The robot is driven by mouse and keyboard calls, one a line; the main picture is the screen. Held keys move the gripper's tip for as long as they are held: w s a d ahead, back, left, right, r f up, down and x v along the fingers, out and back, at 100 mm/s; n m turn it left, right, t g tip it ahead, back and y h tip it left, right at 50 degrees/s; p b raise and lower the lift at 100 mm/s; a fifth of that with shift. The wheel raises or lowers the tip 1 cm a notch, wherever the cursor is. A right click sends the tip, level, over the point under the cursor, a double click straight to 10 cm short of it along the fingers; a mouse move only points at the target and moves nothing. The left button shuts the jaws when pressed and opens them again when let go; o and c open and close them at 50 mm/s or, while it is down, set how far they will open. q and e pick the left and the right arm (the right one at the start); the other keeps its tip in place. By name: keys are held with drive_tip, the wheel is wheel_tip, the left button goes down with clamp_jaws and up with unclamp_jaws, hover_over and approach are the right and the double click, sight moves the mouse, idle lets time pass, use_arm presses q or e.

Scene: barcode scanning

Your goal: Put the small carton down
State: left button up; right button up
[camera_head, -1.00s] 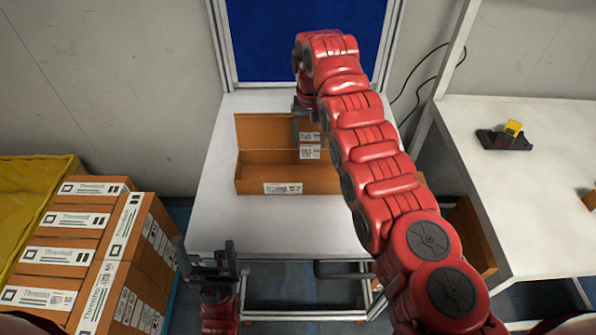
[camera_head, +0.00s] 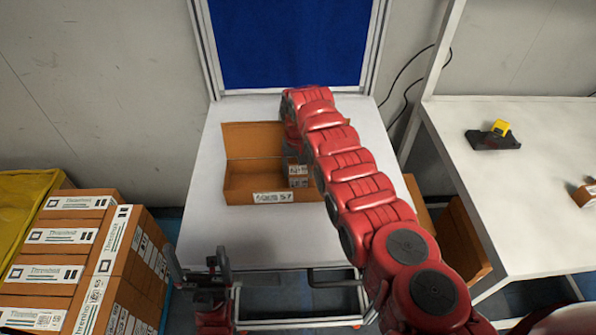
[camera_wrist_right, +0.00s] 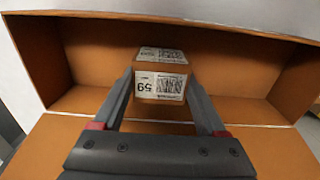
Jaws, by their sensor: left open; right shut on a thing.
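The small carton (camera_head: 299,176) is brown with white printed labels. It is inside the open brown box (camera_head: 240,186) on the white table. In the right wrist view the carton (camera_wrist_right: 161,78) sits between the two fingers of my right gripper (camera_wrist_right: 160,88), which is shut on it. The box's walls (camera_wrist_right: 60,60) surround it there; I cannot tell if the carton touches the box floor. In the head view my right arm hides the right part of the box. My left gripper (camera_head: 204,272) is open and empty, in front of the table's front left corner.
Stacked labelled boxes (camera_head: 80,255) stand at the left, by a yellow container (camera_head: 25,200). A second white table (camera_head: 540,170) at the right holds a black-and-yellow device (camera_head: 495,136) and a small brown box (camera_head: 583,194). The white table (camera_head: 215,230) is bare in front of the open box.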

sight(298, 170)
drive_tip(key=shift+f, duration=0.5)
drive_tip(key=shift+f, duration=0.1)
drive_tip(key=o, duration=1.5)
drive_tip(key=shift+c, duration=0.2)
drive_tip(key=shift+r, duration=0.6)
wheel_tip(298, 170, up, 10)
drive_tip(key=b, duration=0.3)
drive_tip(key=shift+f, duration=0.25)
drive_tip(key=shift+s+r+b, duration=0.1)
drive_tip(key=shift+r+b, duration=0.25)
drive_tip(key=shift+r, duration=0.4)
